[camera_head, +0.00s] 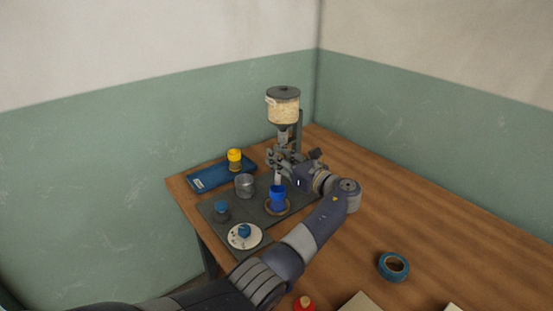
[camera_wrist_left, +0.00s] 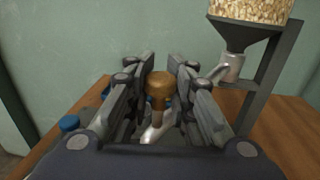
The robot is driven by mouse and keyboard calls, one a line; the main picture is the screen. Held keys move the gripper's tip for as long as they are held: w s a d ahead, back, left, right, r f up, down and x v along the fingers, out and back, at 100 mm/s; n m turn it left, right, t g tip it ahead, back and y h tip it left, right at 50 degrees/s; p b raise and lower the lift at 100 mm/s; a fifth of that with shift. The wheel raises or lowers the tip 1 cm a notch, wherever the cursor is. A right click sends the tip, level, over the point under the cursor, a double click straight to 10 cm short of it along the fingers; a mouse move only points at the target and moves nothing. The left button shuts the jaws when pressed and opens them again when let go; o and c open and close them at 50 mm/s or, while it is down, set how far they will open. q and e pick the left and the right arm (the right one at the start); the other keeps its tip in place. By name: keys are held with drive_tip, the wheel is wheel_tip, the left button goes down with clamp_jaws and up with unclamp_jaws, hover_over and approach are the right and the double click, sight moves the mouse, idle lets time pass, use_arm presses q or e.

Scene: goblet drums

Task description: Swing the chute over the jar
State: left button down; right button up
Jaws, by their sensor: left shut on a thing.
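The hopper (camera_head: 283,108), filled with pale grain, stands on a dark post at the back of the table; its lower funnel and a silver spout (camera_wrist_left: 230,68) show in the wrist view. My left gripper (camera_wrist_left: 158,92) is shut around a brown knob (camera_wrist_left: 159,84) with a silver piece, apparently the chute (camera_wrist_left: 157,132), below it. In the head view the chute's pale end (camera_head: 278,179) hangs just above a blue cup (camera_head: 277,192) on a round brown base. A grey, open-looking jar (camera_head: 245,186) stands to the left of the blue cup. My right gripper is out of view.
A blue tray (camera_head: 206,180) holds a yellow-topped container (camera_head: 235,156). A blue-lidded container (camera_head: 222,208) and a white dish (camera_head: 238,243) with a blue item stand at the front left. A blue tape roll (camera_head: 393,266) lies front right; the table's right side is largely clear.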

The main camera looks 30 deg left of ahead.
use_arm(q)
drive_tip(key=shift+d+f, duration=0.15)
drive_tip(key=shift+f, duration=0.2)
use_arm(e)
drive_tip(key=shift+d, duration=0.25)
use_arm(q)
drive_tip(key=c, duration=1.4)
unclamp_jaws()
drive_tip(key=shift+c, duration=0.2)
drive_tip(key=shift+o, duration=0.5)
drive_tip(key=shift+d+r, duration=0.2)
drive_tip(key=shift+d, duration=0.05)
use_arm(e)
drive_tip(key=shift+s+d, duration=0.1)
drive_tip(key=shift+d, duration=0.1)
use_arm(q)
drive_tip(key=shift+a, duration=0.1)
drive_tip(key=v, duration=1.2)
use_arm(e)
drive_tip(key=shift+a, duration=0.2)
use_arm(q)
drive_tip(key=shift+s, duration=0.1)
